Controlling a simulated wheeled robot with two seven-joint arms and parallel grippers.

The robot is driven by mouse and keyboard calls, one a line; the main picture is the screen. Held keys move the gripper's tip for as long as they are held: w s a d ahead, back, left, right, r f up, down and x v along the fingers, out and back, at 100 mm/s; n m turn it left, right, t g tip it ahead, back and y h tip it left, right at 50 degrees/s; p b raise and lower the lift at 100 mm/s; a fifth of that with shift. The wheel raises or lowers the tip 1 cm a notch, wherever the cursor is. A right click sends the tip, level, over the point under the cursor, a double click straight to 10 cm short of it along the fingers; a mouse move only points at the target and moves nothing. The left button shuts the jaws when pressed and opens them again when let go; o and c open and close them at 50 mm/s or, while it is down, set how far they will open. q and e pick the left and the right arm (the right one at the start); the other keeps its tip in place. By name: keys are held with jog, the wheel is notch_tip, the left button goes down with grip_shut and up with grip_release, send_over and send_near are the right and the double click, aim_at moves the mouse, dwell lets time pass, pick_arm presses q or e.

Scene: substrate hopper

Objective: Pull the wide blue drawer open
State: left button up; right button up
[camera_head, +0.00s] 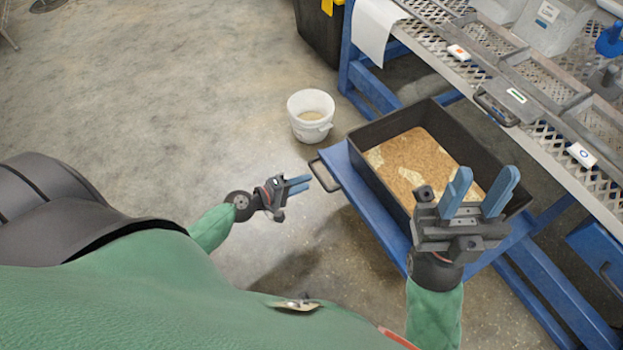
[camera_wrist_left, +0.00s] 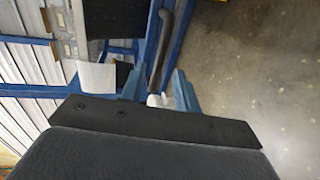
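The wide blue drawer (camera_head: 345,172) stands out from the blue frame in the head view, with a black bin of brown substrate on it. Its dark bar handle (camera_head: 321,174) is on the left edge; it also shows in the left wrist view (camera_wrist_left: 164,45). My left gripper (camera_head: 303,184) is just left of the handle, its blue fingers pointing towards it. In the left wrist view the fingers are apart, and the handle lies ahead of the gap; I cannot tell whether they touch. My right gripper (camera_head: 486,183) is open and empty, in front of the black bin.
The black bin (camera_head: 372,187) fills much of the drawer top. A white bucket (camera_head: 311,114) stands on the floor behind the handle. A mesh-topped bench (camera_head: 560,160) runs along the right. Another blue drawer front (camera_head: 598,248) is at far right.

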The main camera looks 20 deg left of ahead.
pick_arm(q)
jog(key=shift+v, duration=0.75)
